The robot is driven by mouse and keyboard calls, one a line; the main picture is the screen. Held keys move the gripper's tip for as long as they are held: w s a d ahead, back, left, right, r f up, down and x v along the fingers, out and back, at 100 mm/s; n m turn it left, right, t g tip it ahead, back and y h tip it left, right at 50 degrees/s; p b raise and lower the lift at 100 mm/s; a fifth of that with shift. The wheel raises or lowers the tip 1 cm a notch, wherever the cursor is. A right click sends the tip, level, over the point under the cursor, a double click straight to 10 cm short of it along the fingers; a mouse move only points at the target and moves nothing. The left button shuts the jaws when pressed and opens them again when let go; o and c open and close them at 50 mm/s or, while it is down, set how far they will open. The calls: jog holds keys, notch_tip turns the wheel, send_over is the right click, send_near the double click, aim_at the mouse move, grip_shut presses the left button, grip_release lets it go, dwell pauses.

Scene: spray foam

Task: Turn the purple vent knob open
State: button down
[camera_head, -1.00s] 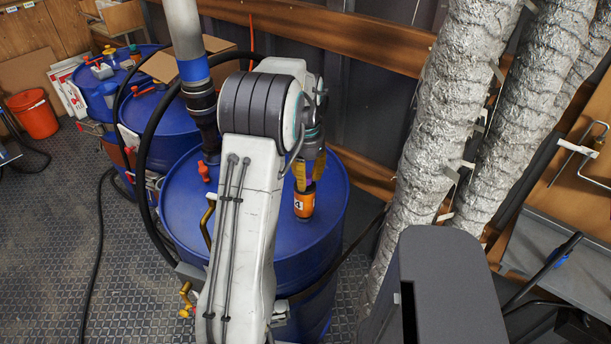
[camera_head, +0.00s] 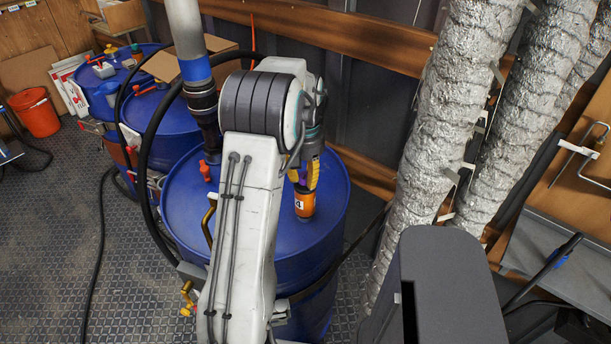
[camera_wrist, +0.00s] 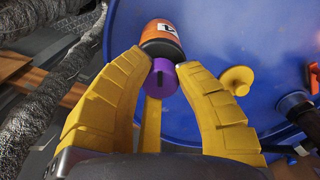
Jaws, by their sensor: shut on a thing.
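The purple vent knob (camera_wrist: 165,79) is round with a dark slot, on the end of an orange and black body (camera_wrist: 161,36) with a white label. My gripper (camera_wrist: 163,67) has its yellow fingers around the knob, shut on it. In the head view, my gripper (camera_head: 304,181) points down over the orange body (camera_head: 305,206), which stands on top of the blue drum (camera_head: 328,230). Only a small bit of purple shows between the fingers there.
A yellow cap-like part (camera_wrist: 237,80) is on the drum top beside the fingers. A grey pipe with a dark fitting (camera_head: 202,105) and red valve handle rises from the drum's left. Foil-wrapped ducts (camera_head: 435,130) stand to the right. More blue drums (camera_head: 150,112) stand at back left.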

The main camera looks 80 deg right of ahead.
aim_at(304, 175)
jog(key=shift+f+n, duration=0.1)
jog(key=shift+n, duration=0.4)
jog(key=c, duration=0.9)
grip_release()
notch_tip(304, 175, up, 12)
jog(key=shift+r, duration=0.1)
jog(key=shift+w, duration=0.1)
dwell(0.7)
